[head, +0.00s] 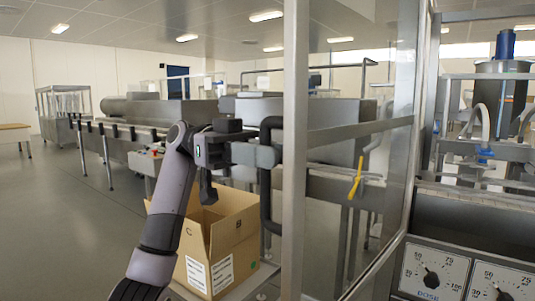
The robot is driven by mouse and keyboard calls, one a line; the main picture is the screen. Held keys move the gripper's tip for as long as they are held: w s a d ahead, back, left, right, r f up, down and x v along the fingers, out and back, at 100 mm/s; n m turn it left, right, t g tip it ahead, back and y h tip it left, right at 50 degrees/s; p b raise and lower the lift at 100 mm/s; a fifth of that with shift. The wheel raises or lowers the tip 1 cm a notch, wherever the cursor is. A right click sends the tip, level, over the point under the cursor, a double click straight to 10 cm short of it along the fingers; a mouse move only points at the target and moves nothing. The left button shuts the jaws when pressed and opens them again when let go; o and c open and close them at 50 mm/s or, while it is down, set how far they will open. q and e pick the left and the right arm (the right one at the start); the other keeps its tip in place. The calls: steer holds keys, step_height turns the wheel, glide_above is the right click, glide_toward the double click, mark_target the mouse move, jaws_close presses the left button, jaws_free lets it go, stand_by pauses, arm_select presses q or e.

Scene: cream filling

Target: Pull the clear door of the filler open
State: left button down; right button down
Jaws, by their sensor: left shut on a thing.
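The clear door (340,90) has a grey metal frame and stands in the middle of the head view, swung out at an angle from the filler. A black upright handle (270,205) is on its near frame post (294,200). My left gripper (264,155) reaches in from the left and is shut on this handle, near its middle; the fingers partly hide it. The filler (450,215) is at the right, with its inside showing beside the door. My right gripper is not in view.
An open cardboard box (235,235) stands low behind my left arm. Dose dials (432,275) are on the filler's front at lower right, below a hopper with a blue motor (505,45). A long conveyor line (130,130) runs behind. The floor at left (60,220) is clear.

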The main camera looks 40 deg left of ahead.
arm_select(q)
steer(key=c, duration=1.2)
jaws_free()
steer(key=shift+o, duration=0.2)
steer(key=a, duration=0.7)
steer(key=shift+s, duration=0.1)
